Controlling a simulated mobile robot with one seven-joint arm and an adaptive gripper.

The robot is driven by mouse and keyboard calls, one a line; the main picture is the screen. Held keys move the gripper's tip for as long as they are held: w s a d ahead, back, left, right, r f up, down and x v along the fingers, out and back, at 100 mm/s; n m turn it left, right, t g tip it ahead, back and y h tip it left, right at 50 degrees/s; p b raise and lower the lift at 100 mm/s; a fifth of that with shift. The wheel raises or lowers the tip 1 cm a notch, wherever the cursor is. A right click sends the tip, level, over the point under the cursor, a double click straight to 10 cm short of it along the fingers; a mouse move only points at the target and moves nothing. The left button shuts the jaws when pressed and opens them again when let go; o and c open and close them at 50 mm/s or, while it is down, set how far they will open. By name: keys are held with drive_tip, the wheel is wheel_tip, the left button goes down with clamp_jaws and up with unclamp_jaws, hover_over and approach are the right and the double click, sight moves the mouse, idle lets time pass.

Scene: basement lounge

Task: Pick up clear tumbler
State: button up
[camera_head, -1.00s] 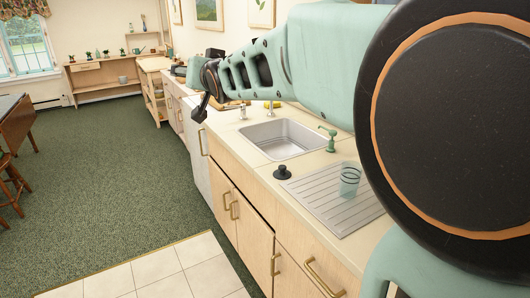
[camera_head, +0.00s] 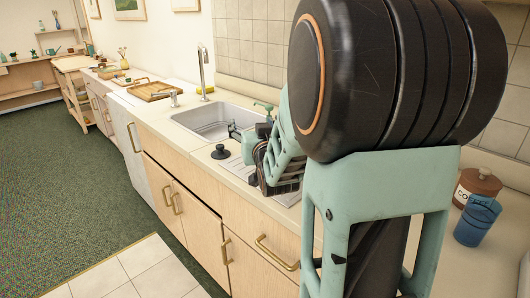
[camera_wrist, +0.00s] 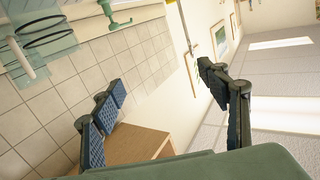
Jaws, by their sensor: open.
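The clear tumbler (camera_wrist: 42,48), see-through with dark rings, shows at the upper left of the wrist view, partly cut off by the edge. It lies outside the space between the fingers, beyond the left finger. My gripper (camera_wrist: 160,80) is open and empty, with its blue-padded fingers wide apart. In the head view my gripper (camera_head: 240,131) is low over the drainboard (camera_head: 232,164) by the sink, partly covered by my arm. The tumbler is hidden behind my arm there.
A green soap dispenser (camera_wrist: 113,18) stands near the tumbler. A blue cup (camera_head: 476,220) and a coffee canister (camera_head: 477,184) stand at the right.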

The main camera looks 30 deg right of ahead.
drive_tip(key=s+d+f+m+h+b, duration=0.2)
drive_tip(key=s+d+f+h+b, duration=0.15)
drive_tip(key=s+d+f, duration=0.55)
drive_tip(key=shift+g, duration=0.4)
drive_tip(key=shift+r+p+x, duration=0.15)
drive_tip(key=shift+r+x, duration=0.05)
drive_tip(key=shift+x, duration=1.75)
drive_tip(key=shift+r+p+x, duration=0.15)
drive_tip(key=shift+r+x, duration=0.05)
drive_tip(key=shift+x, duration=1.8)
drive_tip(key=shift+r+p+x, duration=0.15)
drive_tip(key=shift+r+x, duration=0.1)
drive_tip(key=shift+x, duration=1.7)
drive_tip(key=shift+a, duration=0.15)
clamp_jaws()
drive_tip(key=shift+r, duration=0.1)
